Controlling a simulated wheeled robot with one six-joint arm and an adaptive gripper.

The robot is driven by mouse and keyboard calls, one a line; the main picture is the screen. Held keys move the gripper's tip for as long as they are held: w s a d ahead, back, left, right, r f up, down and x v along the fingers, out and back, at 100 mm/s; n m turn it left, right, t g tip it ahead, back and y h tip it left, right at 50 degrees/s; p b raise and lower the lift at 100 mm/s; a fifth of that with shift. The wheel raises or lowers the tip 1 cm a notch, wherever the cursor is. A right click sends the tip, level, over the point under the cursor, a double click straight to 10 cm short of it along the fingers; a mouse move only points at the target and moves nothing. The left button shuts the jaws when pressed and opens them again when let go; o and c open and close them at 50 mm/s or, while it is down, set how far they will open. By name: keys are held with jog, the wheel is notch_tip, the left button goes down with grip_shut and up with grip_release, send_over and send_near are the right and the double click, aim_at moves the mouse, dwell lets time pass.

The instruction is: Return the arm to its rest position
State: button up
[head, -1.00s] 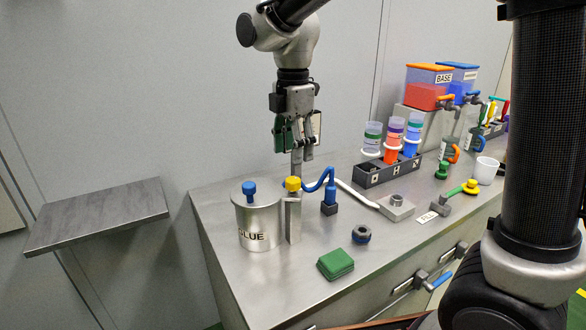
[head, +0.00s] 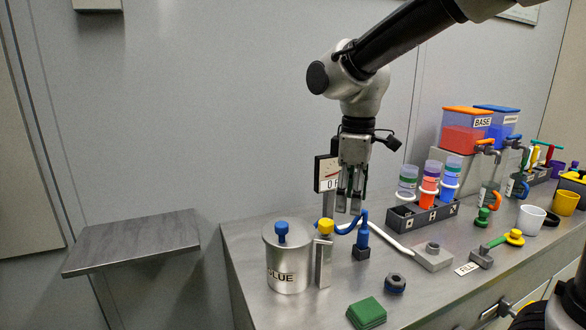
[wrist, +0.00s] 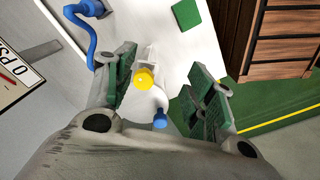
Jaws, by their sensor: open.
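My gripper (head: 349,205) points down above the back of the steel counter in the head view, just right of the gauge. In the wrist view my gripper (wrist: 170,92) has its green-padded fingers spread wide with nothing held between them. My arm (head: 390,65) reaches in from the upper right of the head view.
The glue pot (head: 288,262) stands at the counter's left end. The gauge (head: 328,172) is close behind my gripper. A black rack (head: 410,216) with coloured cups stands to the right. A green block (head: 366,313) lies in front. A grey side shelf (head: 135,243) is bare.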

jog(key=s+d+r+m+t, duration=0.1)
jog(key=s+d+m+t, duration=0.1)
jog(key=s+d+m, duration=0.4)
jog(key=s+d+r+m+t, duration=0.1)
jog(key=s+d+m, duration=0.6)
jog(key=d, duration=1)
jog(key=s+t, duration=0.1)
jog(key=s, duration=0.1)
jog(key=shift+s+m, duration=0.3)
jog(key=shift+s, duration=0.05)
jog(key=shift+r, duration=0.1)
